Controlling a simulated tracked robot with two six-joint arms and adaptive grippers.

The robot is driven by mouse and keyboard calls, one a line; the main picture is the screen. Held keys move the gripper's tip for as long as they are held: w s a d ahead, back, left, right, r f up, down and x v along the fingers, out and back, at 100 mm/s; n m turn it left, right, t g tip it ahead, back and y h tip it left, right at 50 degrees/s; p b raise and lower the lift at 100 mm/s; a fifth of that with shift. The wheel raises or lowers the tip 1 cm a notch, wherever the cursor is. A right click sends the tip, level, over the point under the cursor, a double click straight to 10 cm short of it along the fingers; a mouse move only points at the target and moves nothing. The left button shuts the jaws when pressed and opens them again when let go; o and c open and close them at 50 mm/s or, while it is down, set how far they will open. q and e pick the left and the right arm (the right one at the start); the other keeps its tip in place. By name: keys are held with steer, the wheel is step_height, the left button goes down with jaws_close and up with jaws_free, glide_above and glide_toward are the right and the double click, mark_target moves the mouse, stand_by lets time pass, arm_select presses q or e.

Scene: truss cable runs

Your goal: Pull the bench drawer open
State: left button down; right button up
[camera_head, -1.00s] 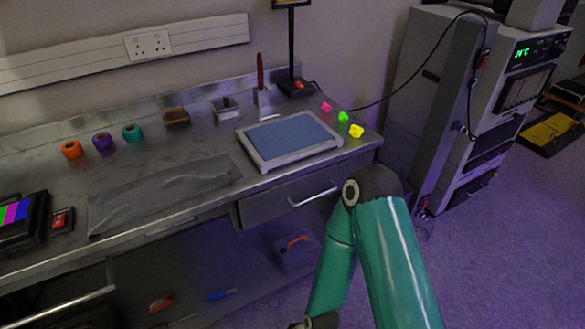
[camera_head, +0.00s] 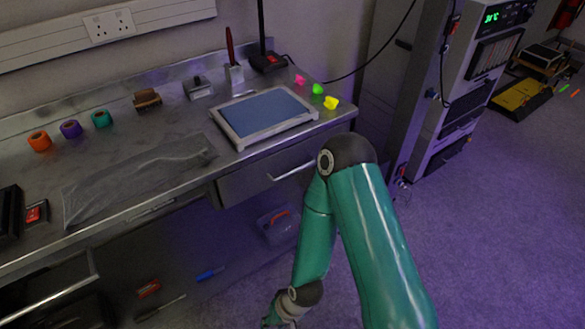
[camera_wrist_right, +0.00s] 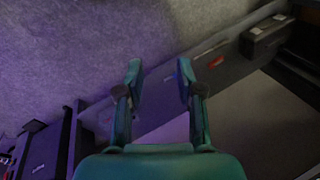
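The bench drawer (camera_head: 240,184) is a grey front under the bench top, with a pale bar handle (camera_head: 291,171) near its right end. It looks shut. My right arm comes up from the bottom and bends down in front of the bench. Its gripper (camera_head: 283,311) is low at the bottom edge of the head view, below and apart from the handle. In the right wrist view the two fingers (camera_wrist_right: 159,80) stand apart with nothing between them. The drawer handle cannot be made out there. My left gripper is not in view.
A framed blue panel (camera_head: 264,112) lies on the bench above the drawer. A grey toolbox (camera_head: 280,224) and small tools are underneath. Another bar handle (camera_head: 48,303) is at lower left. A tall equipment rack (camera_head: 470,90) stands at right. Purple floor (camera_head: 470,240) in front is clear.

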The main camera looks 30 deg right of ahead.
steer(key=w+d+m+t+h, duration=0.25)
steer(key=w+d+m, duration=0.2)
steer(key=w, duration=0.25)
steer(key=m+t+h+b, duration=0.9)
steer(key=m+h+b, duration=0.85)
steer(key=b, duration=1.15)
glide_toward(293, 172)
steer(key=w+d+m, duration=0.1)
steer(key=w+d, duration=0.1)
steer(key=w+d+r+y, duration=0.1)
steer(key=w+d, duration=0.1)
steer(key=d, duration=0.1)
steer(key=w+d+r+m+y, duration=0.1)
steer(key=w+d, duration=0.1)
steer(key=d, duration=0.1)
steer(key=shift+w+m, duration=0.25)
steer(key=shift+m, duration=0.05)
